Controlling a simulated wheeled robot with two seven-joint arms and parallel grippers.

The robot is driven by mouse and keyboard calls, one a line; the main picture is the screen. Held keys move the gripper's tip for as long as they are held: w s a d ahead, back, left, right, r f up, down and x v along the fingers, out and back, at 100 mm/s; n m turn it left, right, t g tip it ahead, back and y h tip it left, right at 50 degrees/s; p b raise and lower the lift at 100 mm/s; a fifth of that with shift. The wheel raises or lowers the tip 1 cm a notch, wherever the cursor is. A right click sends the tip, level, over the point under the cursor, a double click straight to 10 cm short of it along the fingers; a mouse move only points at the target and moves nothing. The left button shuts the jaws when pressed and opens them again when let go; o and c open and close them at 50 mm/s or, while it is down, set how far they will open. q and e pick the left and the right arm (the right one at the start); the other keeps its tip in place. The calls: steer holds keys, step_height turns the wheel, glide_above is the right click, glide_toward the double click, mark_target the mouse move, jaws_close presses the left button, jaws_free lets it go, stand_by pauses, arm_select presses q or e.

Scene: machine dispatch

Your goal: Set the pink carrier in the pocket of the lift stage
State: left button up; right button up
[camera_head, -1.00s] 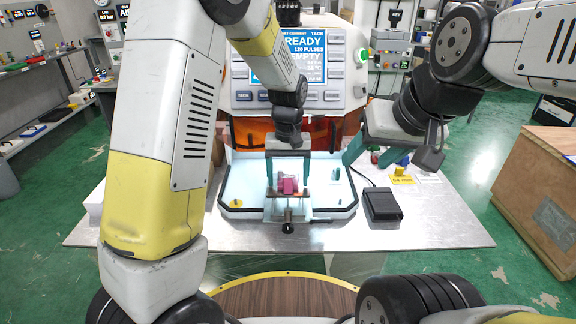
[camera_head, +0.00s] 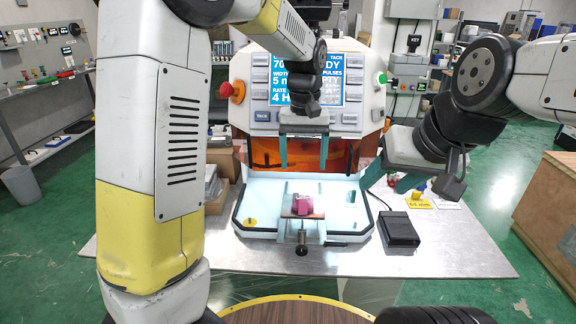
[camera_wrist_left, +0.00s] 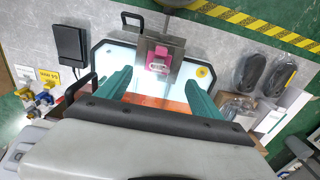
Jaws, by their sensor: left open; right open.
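The pink carrier (camera_head: 303,206) sits on the metal lift stage (camera_head: 289,228), in the middle of the pale blue tray. Whether it is fully seated in the pocket I cannot tell. The left wrist view also shows the pink carrier (camera_wrist_left: 160,58) on the stage plate (camera_wrist_left: 148,42). My left gripper (camera_head: 304,164) is open and empty, fingers pointing down, above and apart from the carrier. The left wrist view shows its two teal fingers (camera_wrist_left: 156,82) spread wide. My right gripper (camera_head: 386,184) is open and empty, right of the tray near the machine.
The white machine with a screen (camera_head: 318,93) and orange window stands behind the tray (camera_head: 262,186). A black pedal box (camera_head: 398,229) and yellow tag (camera_head: 418,203) lie on the table to the right. A knob (camera_head: 302,250) sticks out in front of the stage.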

arm_select(q)
steer(key=s+a+r+t+h, duration=0.1)
steer(key=s+a+r+t, duration=0.2)
steer(key=s+a, duration=0.4)
steer(key=s+a+r+t+h, duration=0.1)
steer(key=s+a+r+t, duration=0.2)
steer(key=s+a, duration=0.4)
steer(key=s+r, duration=0.1)
steer(key=s, duration=0.4)
steer(key=shift+s+m, duration=0.2)
steer(key=shift+m, duration=0.1)
